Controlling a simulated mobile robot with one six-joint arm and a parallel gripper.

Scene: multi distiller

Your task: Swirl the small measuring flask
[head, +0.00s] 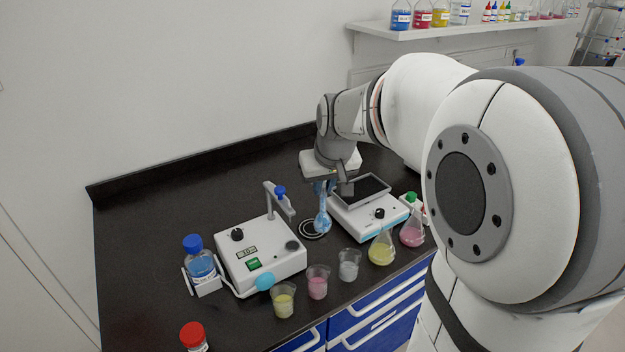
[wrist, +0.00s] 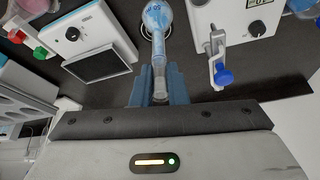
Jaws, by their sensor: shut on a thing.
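The small measuring flask (head: 322,222) is a clear long-necked flask with light blue liquid in its round bulb. My gripper (head: 329,187) points down and is shut on its neck. In the wrist view the neck of the flask (wrist: 158,50) runs between the two blue fingers of my gripper (wrist: 160,88), with the bulb beyond them. The flask is roughly upright above or on a dark ring (head: 312,229) on the bench. I cannot tell whether its base touches the ring.
Beakers (head: 318,281) and conical flasks (head: 382,248) line the front edge. A blue-capped bottle (head: 200,260) is at left. The bench's back left is clear.

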